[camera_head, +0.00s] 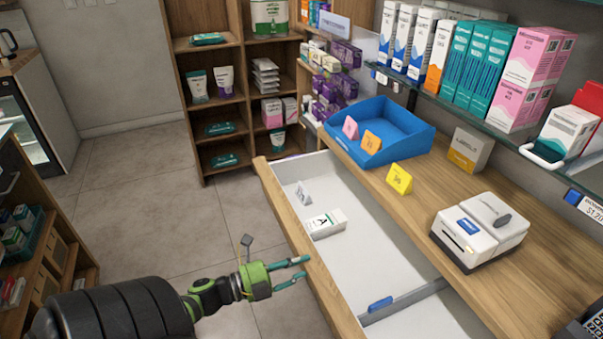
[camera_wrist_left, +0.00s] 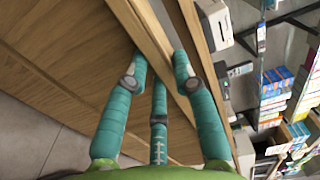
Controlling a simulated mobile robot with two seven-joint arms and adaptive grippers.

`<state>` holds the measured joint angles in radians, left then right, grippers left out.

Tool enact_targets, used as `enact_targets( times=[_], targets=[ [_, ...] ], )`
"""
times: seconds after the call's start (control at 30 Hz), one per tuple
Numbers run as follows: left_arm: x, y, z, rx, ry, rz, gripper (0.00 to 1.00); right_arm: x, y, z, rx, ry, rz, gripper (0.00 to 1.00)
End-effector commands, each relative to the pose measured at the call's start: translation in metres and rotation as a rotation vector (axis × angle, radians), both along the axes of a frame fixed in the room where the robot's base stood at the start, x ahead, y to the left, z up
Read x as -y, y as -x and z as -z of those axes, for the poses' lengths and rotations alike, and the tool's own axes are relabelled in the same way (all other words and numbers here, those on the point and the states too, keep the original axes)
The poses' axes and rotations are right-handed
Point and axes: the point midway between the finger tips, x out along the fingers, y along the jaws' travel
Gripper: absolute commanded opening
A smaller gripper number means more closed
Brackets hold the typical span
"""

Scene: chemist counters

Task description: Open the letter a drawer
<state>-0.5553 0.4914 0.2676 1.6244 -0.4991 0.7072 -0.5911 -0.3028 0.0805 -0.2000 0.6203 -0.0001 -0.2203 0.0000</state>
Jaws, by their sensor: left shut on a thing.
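The drawer stands pulled out from the wooden counter, with a wooden front (camera_head: 290,220) and a white inside (camera_head: 365,255). A small white box (camera_head: 325,223) with a letter A and a grey tent card (camera_head: 303,192) are inside it. My left gripper (camera_head: 305,267), green with teal fingers, is at the outer side of the drawer front. In the left wrist view its fingers (camera_wrist_left: 160,62) sit on both sides of the front's top edge (camera_wrist_left: 150,28), shut on it. My right gripper is in neither view.
A grey divider (camera_head: 405,303) with a blue clip crosses the drawer. On the counter are a blue tray (camera_head: 385,130), a yellow tent card (camera_head: 399,179) and a white device (camera_head: 480,230). Glass shelves with boxes overhang at right. The tiled floor (camera_head: 150,190) left of the drawer is clear.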

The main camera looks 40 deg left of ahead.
Motion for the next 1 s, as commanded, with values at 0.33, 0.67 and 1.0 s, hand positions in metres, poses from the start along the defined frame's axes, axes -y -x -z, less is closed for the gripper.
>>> enact_targets(
  times=[0.33, 0.67, 1.0],
  targets=[
    [0.0, 0.0, 0.0, -0.001, 0.0, -0.001, 0.37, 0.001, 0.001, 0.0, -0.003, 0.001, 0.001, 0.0],
    [-0.006, 0.014, 0.001, -0.004, -0.001, -0.002, 0.37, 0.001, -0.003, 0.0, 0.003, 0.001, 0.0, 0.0],
    [-0.033, 0.079, 0.001, -0.005, 0.0, -0.003, 0.37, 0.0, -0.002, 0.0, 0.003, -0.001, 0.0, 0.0]
  ],
)
